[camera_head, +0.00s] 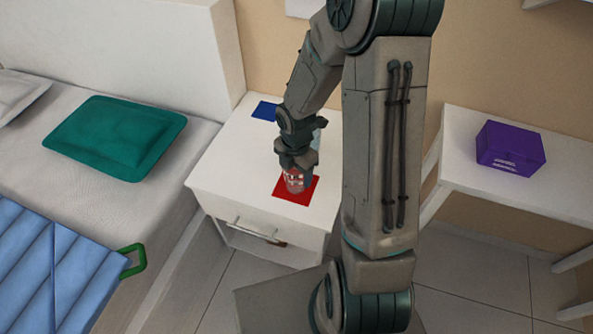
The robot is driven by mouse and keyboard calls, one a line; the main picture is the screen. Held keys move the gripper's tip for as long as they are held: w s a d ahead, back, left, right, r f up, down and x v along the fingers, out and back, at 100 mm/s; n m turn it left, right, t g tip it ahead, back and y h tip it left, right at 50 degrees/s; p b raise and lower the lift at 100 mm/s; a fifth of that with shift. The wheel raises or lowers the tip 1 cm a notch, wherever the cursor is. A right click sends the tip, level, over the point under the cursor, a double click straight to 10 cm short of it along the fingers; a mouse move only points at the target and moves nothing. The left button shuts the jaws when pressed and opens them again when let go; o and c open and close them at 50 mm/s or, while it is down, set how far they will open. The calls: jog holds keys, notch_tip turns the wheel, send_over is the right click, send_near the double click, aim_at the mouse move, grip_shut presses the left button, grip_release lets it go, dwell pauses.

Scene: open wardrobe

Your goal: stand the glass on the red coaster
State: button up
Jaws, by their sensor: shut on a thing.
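The red coaster (290,197) lies flat on top of the white nightstand (222,170), near its front edge. My gripper (296,176) points down over the coaster and is shut on the glass (294,186). The glass is clear, so the red shows through it, and it looks upright. Its upper part is hidden by the gripper. From this view its base appears over the coaster, but I cannot tell whether it touches it.
A blue coaster (265,110) lies at the back of the nightstand. A white table with a purple box (511,149) stands to the right. Tiled floor shows between the furniture.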

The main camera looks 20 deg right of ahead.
jog(key=shift+f, duration=0.1)
jog(key=o, duration=0.6)
jog(key=shift+f, duration=0.1)
jog(key=o, duration=0.4)
jog(key=shift+o, duration=0.2)
notch_tip(320, 180, up, 12)
jog(key=p, duration=0.4)
jog(key=s+r+m+t, duration=0.2)
jog(key=s+r+m, duration=1.1)
jog(key=m, duration=1.1)
jog(key=shift+s+r, duration=0.4)
jog(key=shift+r, duration=0.05)
